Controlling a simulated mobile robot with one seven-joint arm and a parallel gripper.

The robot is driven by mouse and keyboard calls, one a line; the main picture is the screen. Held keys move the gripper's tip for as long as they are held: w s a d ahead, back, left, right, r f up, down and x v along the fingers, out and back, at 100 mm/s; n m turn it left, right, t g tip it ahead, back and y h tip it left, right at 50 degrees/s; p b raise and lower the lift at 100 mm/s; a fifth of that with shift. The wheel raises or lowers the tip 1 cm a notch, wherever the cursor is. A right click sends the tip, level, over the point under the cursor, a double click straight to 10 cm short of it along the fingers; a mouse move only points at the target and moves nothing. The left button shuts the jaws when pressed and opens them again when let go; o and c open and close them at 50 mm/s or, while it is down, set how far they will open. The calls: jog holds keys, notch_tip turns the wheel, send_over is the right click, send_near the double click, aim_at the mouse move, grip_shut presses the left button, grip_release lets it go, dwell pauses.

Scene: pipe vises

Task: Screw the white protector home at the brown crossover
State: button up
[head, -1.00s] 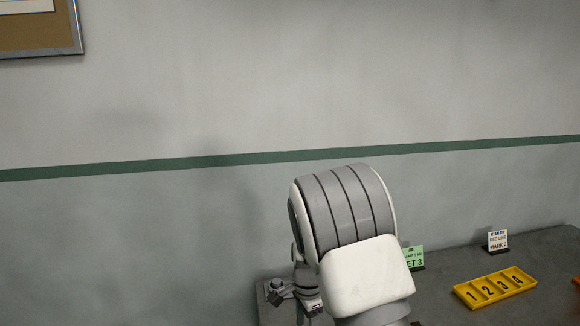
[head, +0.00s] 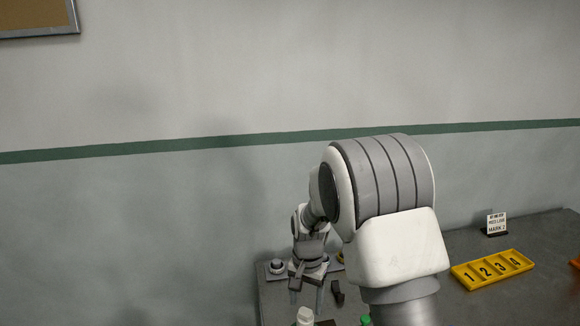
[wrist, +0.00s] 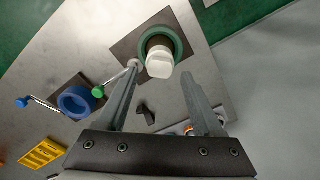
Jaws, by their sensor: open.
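The white protector (wrist: 159,64) shows in the wrist view at the top of a short brownish piece, likely the crossover (wrist: 156,42), inside a green vise ring (wrist: 179,42). In the head view the white protector (head: 305,317) is at the bottom edge. My gripper (wrist: 160,71) is open, its two fingertips on either side of the protector in the wrist view. I cannot tell whether they touch it or how far above it they are. In the head view my gripper (head: 306,299) points down near the protector. The thread between protector and crossover is hidden.
A blue vise ring (wrist: 77,101) with a blue handle is left of the green one. A green handle knob (wrist: 98,91) sticks out close to my left finger. A small black piece (wrist: 146,115) lies on the grey table. A yellow numbered tray (head: 492,270) is at the right.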

jog(key=n, duration=0.7)
jog(key=shift+n, duration=0.4)
jog(key=n, duration=0.6)
jog(key=shift+r+n, duration=0.1)
jog(key=shift+n, duration=0.2)
jog(key=n+p, duration=0.1)
jog(key=n, duration=0.3)
jog(key=shift+p, duration=0.3)
jog(key=shift+n+p, duration=0.3)
jog(key=shift+n, duration=0.8)
jog(key=shift+r+n+p, duration=0.1)
jog(key=shift+n+p, duration=0.4)
jog(key=shift+n, duration=0.4)
jog(key=n+p, duration=0.2)
jog(key=n, duration=0.2)
jog(key=shift+f+n, duration=0.2)
jog(key=shift+n, duration=0.6)
